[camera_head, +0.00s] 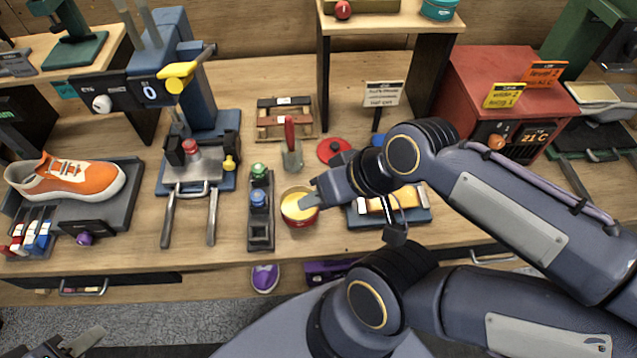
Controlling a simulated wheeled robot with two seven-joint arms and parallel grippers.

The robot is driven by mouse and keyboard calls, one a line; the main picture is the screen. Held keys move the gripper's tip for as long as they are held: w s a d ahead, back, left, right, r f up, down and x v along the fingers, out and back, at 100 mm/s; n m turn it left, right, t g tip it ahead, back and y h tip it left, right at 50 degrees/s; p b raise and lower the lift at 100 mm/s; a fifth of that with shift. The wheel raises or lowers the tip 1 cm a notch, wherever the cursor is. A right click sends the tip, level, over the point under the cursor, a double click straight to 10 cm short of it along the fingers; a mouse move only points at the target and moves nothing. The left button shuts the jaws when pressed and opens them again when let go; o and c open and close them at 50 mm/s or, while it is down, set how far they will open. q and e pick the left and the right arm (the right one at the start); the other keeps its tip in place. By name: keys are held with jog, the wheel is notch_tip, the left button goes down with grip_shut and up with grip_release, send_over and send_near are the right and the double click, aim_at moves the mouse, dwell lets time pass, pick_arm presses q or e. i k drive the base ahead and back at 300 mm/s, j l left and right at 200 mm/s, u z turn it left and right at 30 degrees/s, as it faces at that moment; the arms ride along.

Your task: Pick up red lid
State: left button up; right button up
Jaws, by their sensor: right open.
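My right gripper (308,202) is open at the tin's right rim, with a grey fingertip over the yellow contents. I cannot tell whether it touches them. It is apart from the lid. My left gripper (82,342) shows only partly at the bottom left, far from the lid, and its jaw state is unclear.
A trowel-like tool (291,158) stands left of the lid. A narrow rack (259,232) with green and blue knobs is left of the tin. A blue tray (416,214) with a yellow-and-white item is at right. A shelf (325,70) rises behind the lid.

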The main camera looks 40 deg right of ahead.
aim_at(328, 149)
jog(key=z, duration=1.4)
